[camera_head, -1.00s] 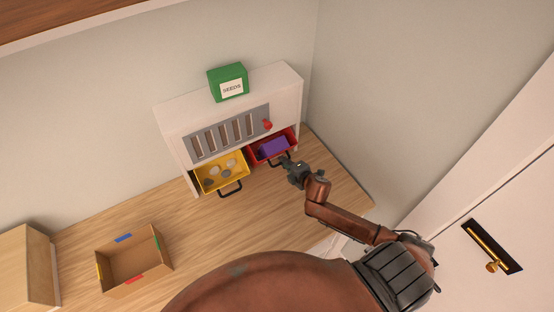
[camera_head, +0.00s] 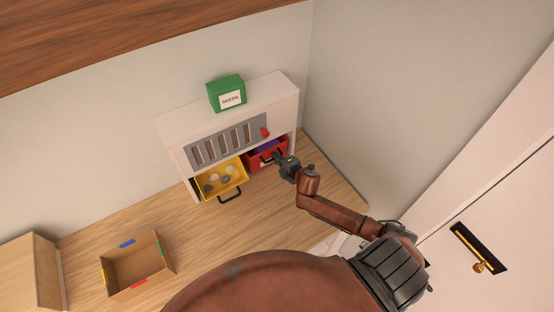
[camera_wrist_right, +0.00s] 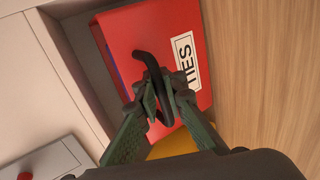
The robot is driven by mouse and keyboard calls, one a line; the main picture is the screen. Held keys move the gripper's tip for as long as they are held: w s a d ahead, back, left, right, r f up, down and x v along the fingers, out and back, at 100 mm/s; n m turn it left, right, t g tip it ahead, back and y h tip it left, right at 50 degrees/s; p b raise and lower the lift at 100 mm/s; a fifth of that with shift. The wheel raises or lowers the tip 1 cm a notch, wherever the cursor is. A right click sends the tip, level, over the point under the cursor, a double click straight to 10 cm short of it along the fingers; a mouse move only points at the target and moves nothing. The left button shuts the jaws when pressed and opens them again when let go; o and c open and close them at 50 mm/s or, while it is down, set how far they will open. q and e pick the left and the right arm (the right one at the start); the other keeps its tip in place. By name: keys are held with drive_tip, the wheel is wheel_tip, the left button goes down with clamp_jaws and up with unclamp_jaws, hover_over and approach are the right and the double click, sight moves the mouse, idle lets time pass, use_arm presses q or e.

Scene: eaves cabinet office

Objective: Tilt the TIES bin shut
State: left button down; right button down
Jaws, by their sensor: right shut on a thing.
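The red TIES bin (camera_head: 268,154) sits in the right opening of the white cabinet (camera_head: 230,113), with a purple item partly visible inside it. In the right wrist view its front (camera_wrist_right: 160,40) carries a white TIES label and a black handle (camera_wrist_right: 152,66). My right gripper (camera_head: 279,158) is shut on the black handle, and its fingers (camera_wrist_right: 162,92) meet around it in the wrist view. The bin's front stands more upright than the tilted yellow bin; whether it is fully closed I cannot tell. My left gripper is not in view.
A yellow bin (camera_head: 209,194) with roundish items is tilted open beside the red one. A green SEEDS box (camera_head: 226,93) stands on the cabinet top. An open cardboard box (camera_head: 138,279) is at the lower left of the wooden desktop. A wall and door are at right.

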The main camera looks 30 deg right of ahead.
drive_tip(key=shift+w+d+r, duration=0.1)
drive_tip(key=shift+w+r, duration=0.25)
drive_tip(key=shift+w, duration=0.1)
idle(0.3)
drive_tip(key=c, duration=2.3)
unclamp_jaws()
drive_tip(key=shift+s, duration=0.1)
drive_tip(key=v, duration=1.2)
